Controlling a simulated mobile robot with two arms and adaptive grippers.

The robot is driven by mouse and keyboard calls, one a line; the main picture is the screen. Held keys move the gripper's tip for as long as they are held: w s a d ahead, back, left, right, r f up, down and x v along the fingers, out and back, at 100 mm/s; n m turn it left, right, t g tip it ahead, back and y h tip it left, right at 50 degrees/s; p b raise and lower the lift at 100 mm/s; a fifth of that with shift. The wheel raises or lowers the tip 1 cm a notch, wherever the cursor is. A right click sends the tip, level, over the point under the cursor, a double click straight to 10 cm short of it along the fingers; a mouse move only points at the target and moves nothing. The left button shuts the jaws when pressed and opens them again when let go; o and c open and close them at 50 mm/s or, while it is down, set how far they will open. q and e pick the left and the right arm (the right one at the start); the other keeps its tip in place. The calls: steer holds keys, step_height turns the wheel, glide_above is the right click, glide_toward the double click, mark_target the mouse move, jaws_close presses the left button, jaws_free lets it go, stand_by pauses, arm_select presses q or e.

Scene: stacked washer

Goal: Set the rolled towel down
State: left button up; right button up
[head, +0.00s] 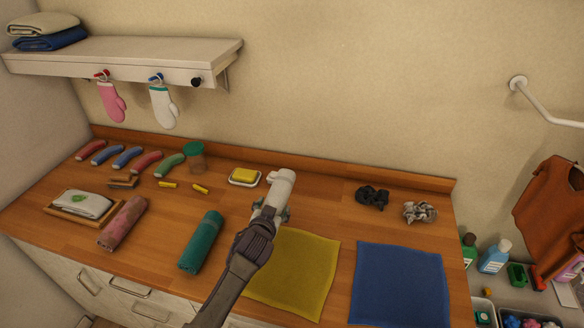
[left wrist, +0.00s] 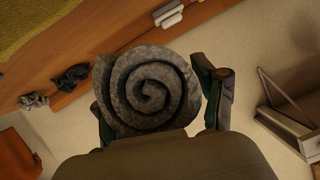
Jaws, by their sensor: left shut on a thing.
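The rolled towel is pale grey-white in the head view (head: 282,184), over the counter's back middle. In the left wrist view its grey spiral end (left wrist: 148,90) fills the space between my fingers. My left gripper (head: 270,212) is shut on it, with a finger on either side in the left wrist view (left wrist: 160,105). I cannot tell whether the towel touches the counter. A pink rolled towel (head: 123,223) and a green rolled towel (head: 201,242) lie on the wooden counter (head: 325,205) to the left. My right gripper is not in view.
A yellow cloth (head: 292,273) and blue cloth (head: 400,284) lie flat at the front. A soap dish (head: 245,178) is left of the towel; black (head: 372,197) and grey (head: 420,212) scrunchies are right. Bare wood shows between. A shelf (head: 130,60) overhangs the back left.

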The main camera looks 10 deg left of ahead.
arm_select(q)
steer(key=shift+a+f, duration=0.1)
steer(key=shift+a, duration=0.1)
steer(key=s+b, duration=0.4)
steer(key=shift+a+r, duration=0.25)
steer(key=shift+a, duration=0.05)
steer(key=s+r+b, duration=0.2)
steer(key=s+b, duration=0.1)
steer(key=s, duration=0.4)
steer(key=s+r+h+b, duration=0.1)
steer(key=s+r+b, duration=0.2)
steer(key=s, duration=0.5)
steer(key=shift+s+d+m+b, duration=0.2)
steer(key=shift+d+m+b, duration=0.15)
steer(key=shift+b, duration=0.4)
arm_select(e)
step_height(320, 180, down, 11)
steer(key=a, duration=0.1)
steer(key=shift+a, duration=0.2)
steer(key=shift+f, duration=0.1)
